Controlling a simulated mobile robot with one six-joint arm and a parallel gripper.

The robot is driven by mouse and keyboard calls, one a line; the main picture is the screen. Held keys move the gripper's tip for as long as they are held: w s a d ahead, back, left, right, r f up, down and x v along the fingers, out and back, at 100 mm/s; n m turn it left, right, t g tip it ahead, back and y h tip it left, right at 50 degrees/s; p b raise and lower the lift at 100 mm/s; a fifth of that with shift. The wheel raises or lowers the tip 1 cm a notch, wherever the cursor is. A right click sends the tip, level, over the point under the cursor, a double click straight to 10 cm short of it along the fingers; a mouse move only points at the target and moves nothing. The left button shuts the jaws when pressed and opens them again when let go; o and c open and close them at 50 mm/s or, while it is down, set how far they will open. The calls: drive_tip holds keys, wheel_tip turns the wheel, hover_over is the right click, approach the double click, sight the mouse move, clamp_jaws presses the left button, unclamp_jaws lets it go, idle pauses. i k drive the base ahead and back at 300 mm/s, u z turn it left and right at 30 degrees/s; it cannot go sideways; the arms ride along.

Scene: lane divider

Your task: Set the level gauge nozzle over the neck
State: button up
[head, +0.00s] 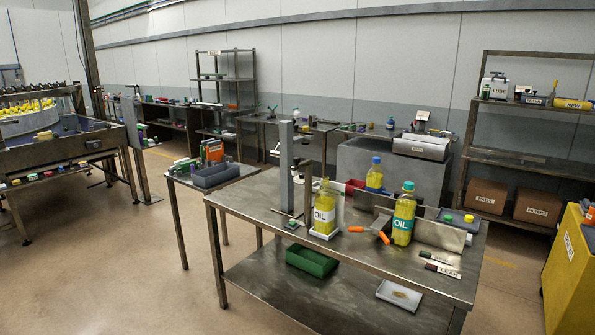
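An oil bottle (324,210) with yellow liquid and a white OIL label stands upright on a small white base (325,233) on the metal workbench (262,207). No coloured cap shows on its neck. A grey upright post (287,165), which looks like the level gauge stand, rises just left of this bottle. A short dark part sticks out from the post toward the bottle. I cannot make out the nozzle or tell whether it is over the neck. My gripper is not in view.
A green-capped oil bottle (403,215) and a blue-capped bottle (374,175) stand to the right. Orange-handled tools (383,238), a grey tray (460,217) and dark markers (442,262) lie nearby. A green bin (311,261) sits on the lower shelf. The floor at left is free.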

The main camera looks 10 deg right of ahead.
sight(299, 165)
drive_tip(key=z, duration=0.1)
drive_tip(key=k, duration=0.65)
drive_tip(key=u, duration=0.7)
drive_tip(key=i, duration=1.5)
drive_tip(key=u, duration=0.5)
